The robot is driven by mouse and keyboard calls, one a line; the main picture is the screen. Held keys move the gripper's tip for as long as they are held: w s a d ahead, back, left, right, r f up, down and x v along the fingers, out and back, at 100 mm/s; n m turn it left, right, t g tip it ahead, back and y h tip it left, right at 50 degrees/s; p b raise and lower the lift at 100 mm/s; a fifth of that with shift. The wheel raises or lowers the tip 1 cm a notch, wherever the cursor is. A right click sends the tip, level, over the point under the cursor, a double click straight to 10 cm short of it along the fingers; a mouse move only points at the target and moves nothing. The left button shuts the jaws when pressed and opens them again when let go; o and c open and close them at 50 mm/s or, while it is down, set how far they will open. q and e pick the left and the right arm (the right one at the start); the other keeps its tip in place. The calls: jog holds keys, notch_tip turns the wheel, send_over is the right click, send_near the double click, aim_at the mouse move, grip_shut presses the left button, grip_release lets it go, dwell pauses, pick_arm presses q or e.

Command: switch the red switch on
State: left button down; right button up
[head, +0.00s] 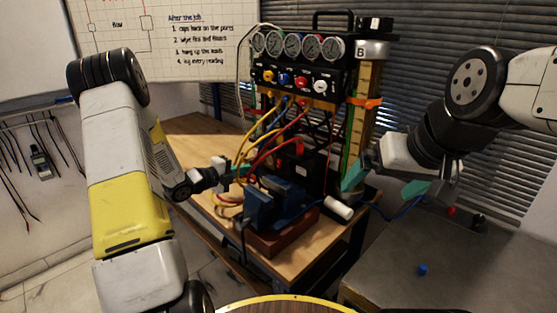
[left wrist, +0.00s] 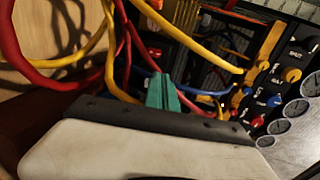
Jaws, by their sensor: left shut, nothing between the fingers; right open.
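A small red part that looks like the red switch (head: 300,148) sits on a dark box behind the blue vise, below the gauge panel. A red piece, perhaps the same switch, shows in the left wrist view (left wrist: 155,53). Its on or off position is too small to tell. My left gripper (head: 241,171) is shut and empty, to the left of the switch among the cables. Its teal fingers (left wrist: 162,92) are together in the left wrist view. My right gripper (head: 386,184) is open and empty, to the right of the vise.
Yellow and red cables (head: 262,134) loop close to my left gripper. The blue vise (head: 260,208) stands in front. The gauge panel (head: 298,46) with coloured knobs rises behind. A white cylinder (head: 338,208) lies at the table's right. A blue cap (head: 422,270) is on the grey surface.

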aim_at(281, 160)
pick_arm(q)
jog(key=x, duration=1.4)
jog(key=shift+w, duration=0.1)
